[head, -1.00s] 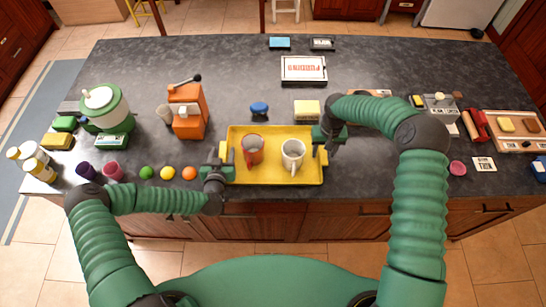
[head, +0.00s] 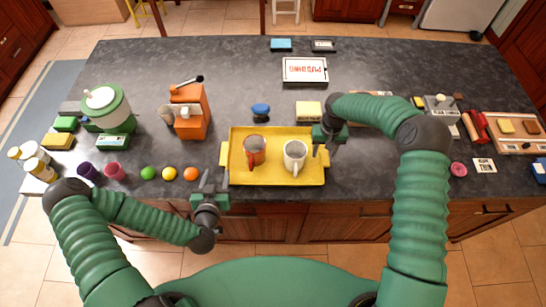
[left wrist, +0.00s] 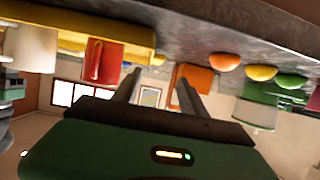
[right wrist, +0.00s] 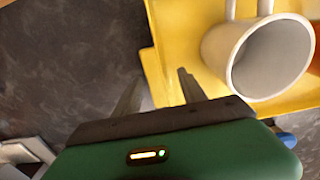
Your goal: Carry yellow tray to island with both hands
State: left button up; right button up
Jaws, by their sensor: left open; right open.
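The yellow tray (head: 275,180) lies flat near the front edge of the dark island counter (head: 215,75), with a handle at each side. A red mug (head: 254,152) and a white mug (head: 294,156) stand in it. My left gripper (head: 213,183) is open and empty, just left of the tray's left handle and apart from it. My right gripper (head: 323,147) is open at the tray's right side, close to the right handle. In the right wrist view its fingers (right wrist: 158,92) are by the tray's edge; contact cannot be told. The left wrist view is upside down.
Orange, yellow and green balls (head: 169,173) lie left of my left gripper. An orange coffee machine (head: 190,112) and a green-and-white appliance (head: 106,106) stand behind. A cutting board (head: 515,130) is at right.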

notch_tip(320, 180, up, 11)
jog(key=shift+d, duration=0.2)
dwell(0.4)
